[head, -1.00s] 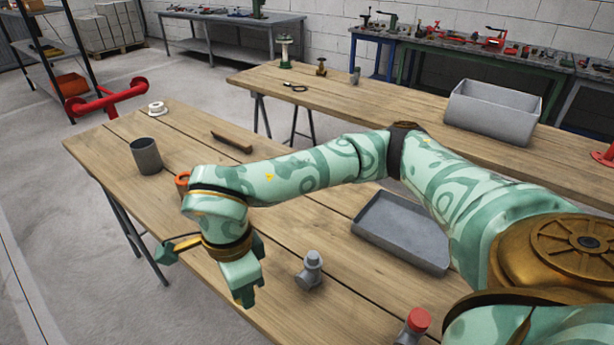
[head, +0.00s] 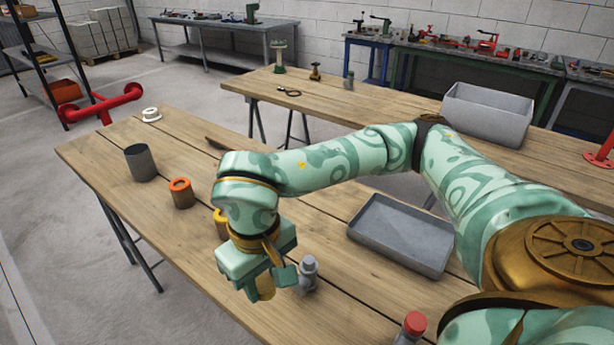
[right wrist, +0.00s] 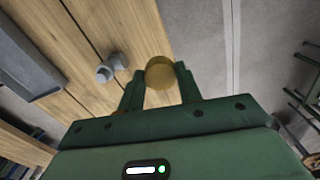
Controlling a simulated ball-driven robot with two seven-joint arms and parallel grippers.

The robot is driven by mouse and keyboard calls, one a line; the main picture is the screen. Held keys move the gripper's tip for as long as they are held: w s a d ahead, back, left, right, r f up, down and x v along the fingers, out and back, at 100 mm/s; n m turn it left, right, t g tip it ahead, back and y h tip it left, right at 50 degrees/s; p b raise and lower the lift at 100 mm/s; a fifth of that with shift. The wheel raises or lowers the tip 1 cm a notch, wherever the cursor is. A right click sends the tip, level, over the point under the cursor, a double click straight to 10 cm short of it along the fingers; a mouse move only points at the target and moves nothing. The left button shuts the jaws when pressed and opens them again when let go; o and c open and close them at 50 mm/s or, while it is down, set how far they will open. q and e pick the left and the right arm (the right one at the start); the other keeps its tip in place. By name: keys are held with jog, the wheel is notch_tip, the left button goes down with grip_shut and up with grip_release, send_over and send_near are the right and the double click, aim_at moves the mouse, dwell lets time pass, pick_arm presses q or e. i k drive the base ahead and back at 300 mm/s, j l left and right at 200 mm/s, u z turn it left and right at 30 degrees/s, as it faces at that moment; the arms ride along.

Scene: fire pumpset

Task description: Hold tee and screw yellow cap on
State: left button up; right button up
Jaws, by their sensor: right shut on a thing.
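My right gripper (head: 270,283) is shut on a yellow-gold cap (head: 265,289), a short round piece. The cap also shows between the fingers in the right wrist view (right wrist: 160,73). A grey tee (head: 308,273) stands on the wooden table just right of the gripper in the head view; the gripper's finger overlaps its near side, and I cannot tell whether they touch. In the right wrist view the tee (right wrist: 110,68) shows left of the cap, apart from it. My left gripper is not in view.
A yellow-ringed piece (head: 220,224), an orange-ringed piece (head: 181,194) and a dark grey cup (head: 140,164) stand left of my arm. A grey tray (head: 400,236) lies behind the tee. A red-capped grey fitting (head: 412,326) is at the bottom edge.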

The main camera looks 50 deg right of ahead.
aim_at(308, 267)
jog(key=k, duration=0.65)
jog(key=z, duration=1.6)
jog(key=k+j, duration=0.1)
jog(key=j, duration=0.4)
